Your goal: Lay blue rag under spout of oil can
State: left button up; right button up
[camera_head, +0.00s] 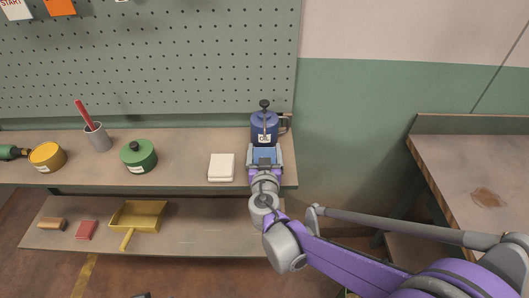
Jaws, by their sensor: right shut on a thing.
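The blue oil can (259,127) stands upright near the right end of the workbench top, with a dark knob on top, a pale label and a handle on its right. Its thin spout shows in front of the body, towards me. The blue rag (264,154) is just in front of the can, below the spout in the picture. My right gripper (264,156) reaches in from the lower right and is shut on the rag. The gripper hides part of the rag and the bench under it, so I cannot tell whether the rag touches the top. My left gripper is out of view.
On the workbench (190,150) stand a folded white cloth (221,167), a green pot (138,157), a grey cup (97,138) and a yellow tin (47,157). A yellow dustpan (138,215) lies on the lower shelf. A second table (470,160) is at right.

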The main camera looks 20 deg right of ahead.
jog(key=shift+f, duration=0.25)
jog(key=o, duration=1.1)
jog(key=shift+r, duration=0.15)
jog(key=shift+s+a+r, duration=0.1)
jog(key=shift+s+a, duration=0.05)
jog(key=shift+s, duration=0.15)
jog(key=p+v, duration=0.1)
jog(key=v, duration=1)
jog(key=shift+s, duration=0.2)
